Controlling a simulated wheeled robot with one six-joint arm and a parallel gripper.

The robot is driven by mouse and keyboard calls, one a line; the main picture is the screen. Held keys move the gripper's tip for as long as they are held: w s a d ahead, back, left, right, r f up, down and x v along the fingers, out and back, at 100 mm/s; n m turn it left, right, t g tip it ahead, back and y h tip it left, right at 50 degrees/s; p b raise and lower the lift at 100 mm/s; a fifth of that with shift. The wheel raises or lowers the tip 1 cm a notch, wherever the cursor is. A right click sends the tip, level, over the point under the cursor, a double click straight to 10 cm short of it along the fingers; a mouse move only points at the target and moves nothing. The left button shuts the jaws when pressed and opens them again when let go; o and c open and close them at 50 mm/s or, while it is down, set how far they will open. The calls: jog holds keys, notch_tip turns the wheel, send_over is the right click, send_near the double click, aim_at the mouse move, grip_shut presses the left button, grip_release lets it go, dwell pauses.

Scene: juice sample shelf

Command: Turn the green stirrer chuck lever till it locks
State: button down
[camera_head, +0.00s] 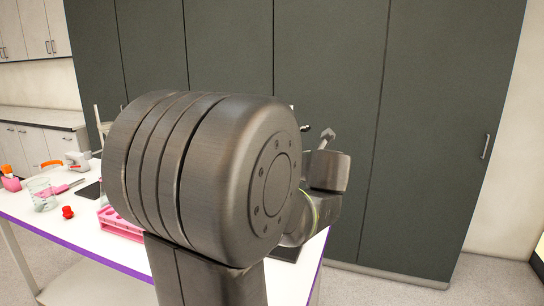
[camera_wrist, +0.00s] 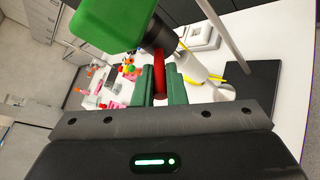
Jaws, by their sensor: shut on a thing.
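The green stirrer body (camera_wrist: 112,22) fills the upper left of the wrist view, with a black chuck (camera_wrist: 156,38) at its lower right end. A red lever (camera_wrist: 158,72) reaches from beside the chuck down between the two green fingers. My gripper (camera_wrist: 160,86) is shut on this red lever, one finger on each side. I cannot tell how far the lever is turned or whether it is locked. In the head view my arm hides the stirrer, the lever and the fingers.
On the white table (camera_head: 88,238) stand a pink rack (camera_head: 120,228), a glass beaker (camera_head: 41,192) and a red cap (camera_head: 68,212). Dark cabinets (camera_head: 430,130) stand behind the table.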

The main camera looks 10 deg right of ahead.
jog(key=shift+d+r+n+g+y+p, duration=0.15)
jog(key=shift+d+n+y+p, duration=0.2)
jog(key=shift+n+y, duration=0.2)
jog(key=shift+d+n+g+y+p, duration=0.15)
jog(key=shift+d+n+y+p, duration=0.15)
jog(key=shift+n+y, duration=0.25)
jog(key=c, duration=1.5)
grip_release()
jog(key=v, duration=0.4)
jog(key=b+v, duration=0.1)
jog(key=v, duration=0.8)
jog(key=shift+s+d+b, duration=0.25)
jog(key=shift+d+b, duration=0.1)
jog(key=shift+w, duration=0.15)
jog(key=x, duration=0.4)
jog(key=p+x, duration=0.1)
jog(key=x, duration=0.8)
jog(key=shift+w+a+p, duration=0.15)
jog(key=shift+a+p, duration=0.15)
jog(key=shift+a, duration=0.05)
